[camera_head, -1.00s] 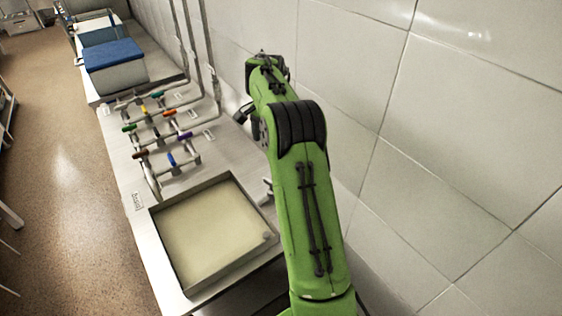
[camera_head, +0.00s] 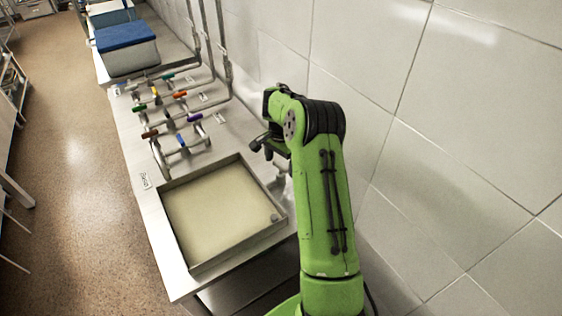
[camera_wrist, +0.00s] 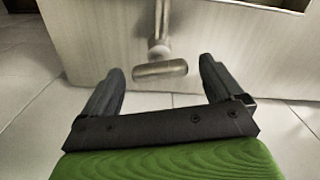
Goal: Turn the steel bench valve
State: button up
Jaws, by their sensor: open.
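In the wrist view, a steel T-shaped valve handle (camera_wrist: 160,69) on a short stem comes out from the steel bench. My gripper (camera_wrist: 161,76) is open and empty, with one dark finger to each side of the handle in the picture. I cannot tell whether the handle is between the fingers in depth, and no contact shows. In the head view, my gripper (camera_head: 258,146) is near the wall-side edge of the basin. A small steel fitting (camera_head: 282,170) shows beside the basin there, partly hidden by my green arm.
A square basin (camera_head: 170,222) is set into the steel bench (camera_head: 150,215). Pipes with several coloured valve handles (camera_head: 183,140) stand behind it. A blue-lidded box (camera_head: 127,55) is at the far end. The tiled wall (camera_head: 450,100) is close on the right; open floor (camera_head: 80,200) is on the left.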

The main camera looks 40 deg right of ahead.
jog(key=c, duration=1)
jog(key=shift+c, duration=0.2)
jog(key=shift+r+n, duration=0.1)
jog(key=shift+n, duration=0.3)
jog(key=n, duration=0.3)
jog(key=shift+p, duration=0.3)
jog(key=n, duration=0.3)
jog(key=shift+n, duration=0.3)
jog(key=n, duration=0.4)
jog(key=shift+n, duration=1.7)
